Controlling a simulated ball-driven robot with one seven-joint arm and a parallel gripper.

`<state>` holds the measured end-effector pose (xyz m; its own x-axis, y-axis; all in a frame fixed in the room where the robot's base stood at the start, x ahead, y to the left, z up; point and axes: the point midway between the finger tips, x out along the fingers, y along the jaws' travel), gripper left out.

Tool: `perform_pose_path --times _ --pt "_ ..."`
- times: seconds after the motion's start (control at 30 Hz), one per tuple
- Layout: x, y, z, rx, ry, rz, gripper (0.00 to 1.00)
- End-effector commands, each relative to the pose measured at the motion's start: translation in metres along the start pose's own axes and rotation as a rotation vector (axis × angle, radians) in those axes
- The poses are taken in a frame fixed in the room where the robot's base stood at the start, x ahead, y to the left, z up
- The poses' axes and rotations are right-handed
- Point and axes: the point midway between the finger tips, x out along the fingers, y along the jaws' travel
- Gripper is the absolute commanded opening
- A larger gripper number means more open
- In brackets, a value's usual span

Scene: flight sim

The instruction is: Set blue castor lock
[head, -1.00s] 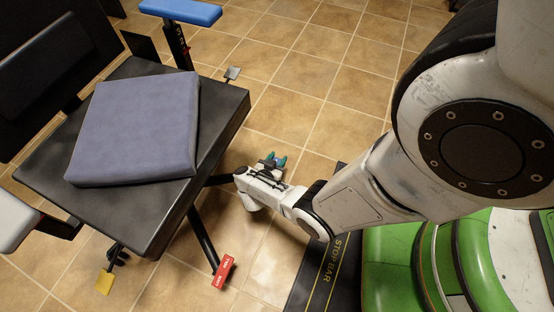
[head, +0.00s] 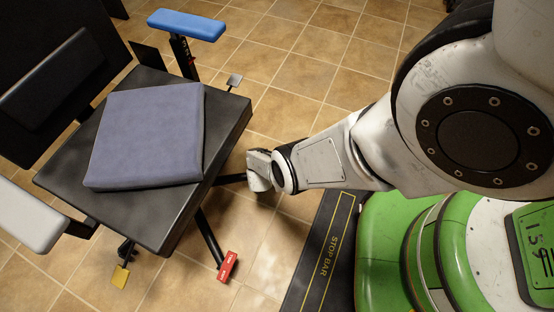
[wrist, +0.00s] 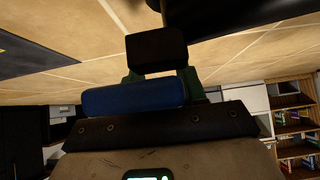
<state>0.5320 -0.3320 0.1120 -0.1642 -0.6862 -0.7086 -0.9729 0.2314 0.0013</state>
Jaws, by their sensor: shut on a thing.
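The blue castor lock (wrist: 130,98) shows as a blue block in the wrist view, between the green fingers of my gripper (wrist: 163,82). My gripper is shut on it. A black block (wrist: 156,50) is just beyond it. In the head view, my wrist (head: 259,170) is low beside the chair's right side, and its fingers and the blue lock are hidden. The chair's black seat (head: 215,165) carries a grey-blue cushion (head: 145,135). Other castor pedals show: red (head: 228,266), yellow (head: 121,276) and grey (head: 234,82).
A blue armrest (head: 186,24) stands at the back and a white armrest (head: 25,218) at the left. A black chair leg (head: 210,238) runs to the red pedal. A dark stop-bar mat (head: 325,255) borders my green base. Tiled floor (head: 300,70) is open behind.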

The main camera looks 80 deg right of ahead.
Motion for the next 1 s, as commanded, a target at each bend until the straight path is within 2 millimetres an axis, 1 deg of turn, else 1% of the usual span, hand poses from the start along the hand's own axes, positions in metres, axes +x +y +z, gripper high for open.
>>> perform_pose_path --times 0.13,0.43,0.47,0.6,0.67,0.87,1.0 --pt "0.0004 0.0004 0.0009 0.003 -0.038 0.001 0.1" --pt "0.0007 0.0 0.0019 0.001 -0.041 -0.001 0.1" --pt "0.0007 0.0 0.0019 0.001 -0.041 -0.001 0.43" --pt "0.0007 -0.0001 0.0018 0.0 -0.041 -0.001 0.56" --pt "0.0006 -0.0002 0.0017 0.0 -0.04 -0.001 0.62" --pt "0.0005 -0.0003 0.0015 0.001 -0.04 -0.001 0.62" --pt "-0.0047 -0.0006 0.0 0.0 -0.04 -0.002 0.62"
